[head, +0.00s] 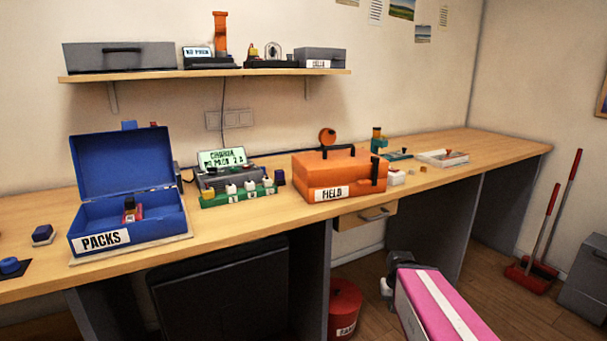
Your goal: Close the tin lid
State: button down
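The blue tin (128,233) marked PACKS stands on a thin pale board at the left part of the bench. Its blue lid (122,162) is open, standing up and leaning slightly back at the rear edge. A small red and dark block (131,211) is inside the tin. My pink and white arm link shows at the lower right, in front of the bench and well apart from the tin. A dark grey joint is at its far end. I see no gripper fingers.
A green rack (238,198) with white blocks and a lit display (222,158) stand right of the tin. An orange case (336,175) marked FIELD is further right. A shelf (205,74) hangs above.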

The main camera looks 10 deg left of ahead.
aim_at(131, 159)
jog(key=u, duration=2.05)
